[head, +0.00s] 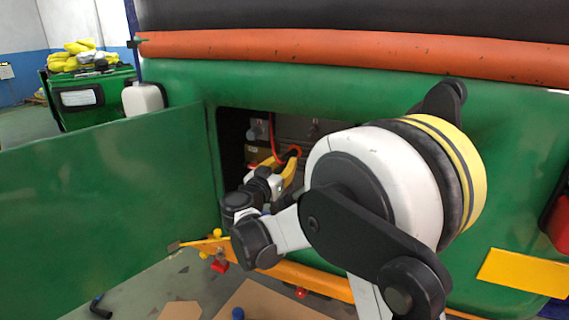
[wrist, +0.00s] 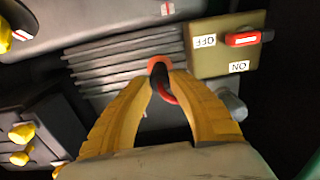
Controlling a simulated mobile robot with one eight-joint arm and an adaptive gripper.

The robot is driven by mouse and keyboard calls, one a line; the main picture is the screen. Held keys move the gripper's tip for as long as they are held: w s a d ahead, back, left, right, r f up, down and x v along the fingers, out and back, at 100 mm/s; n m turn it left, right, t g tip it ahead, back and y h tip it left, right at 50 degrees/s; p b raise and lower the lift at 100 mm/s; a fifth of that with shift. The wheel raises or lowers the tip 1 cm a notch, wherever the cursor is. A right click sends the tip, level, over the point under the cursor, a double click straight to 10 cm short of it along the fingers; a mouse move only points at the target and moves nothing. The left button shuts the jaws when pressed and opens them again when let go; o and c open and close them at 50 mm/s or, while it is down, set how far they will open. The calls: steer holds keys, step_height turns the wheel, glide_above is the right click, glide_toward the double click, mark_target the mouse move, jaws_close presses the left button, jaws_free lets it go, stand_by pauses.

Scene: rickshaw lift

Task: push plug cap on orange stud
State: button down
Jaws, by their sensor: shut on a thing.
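My gripper (wrist: 163,76) has its yellow fingers closed on a small dark plug cap (wrist: 159,72) with a red cable curving below it. An orange-red round piece (wrist: 157,61) shows just behind the cap, probably the orange stud. I cannot tell whether the cap is over it or only in front of it. In the head view my gripper (head: 287,160) reaches into the open compartment of the green body. An orange-red loop shows at its fingertips there. The cap and stud are too small to make out in that view.
A tan switch box (wrist: 215,62) marked OFF and ON, with a red lever, is right of the fingers. A grey ribbed block (wrist: 115,65) lies behind. Yellow knobs (wrist: 20,131) are at left. The open green door (head: 110,185) stands left of the compartment.

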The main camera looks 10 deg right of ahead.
stand_by(0.3)
steer(key=c, duration=1.2)
jaws_free()
steer(key=shift+v, duration=3.95)
steer(key=v, duration=1.1)
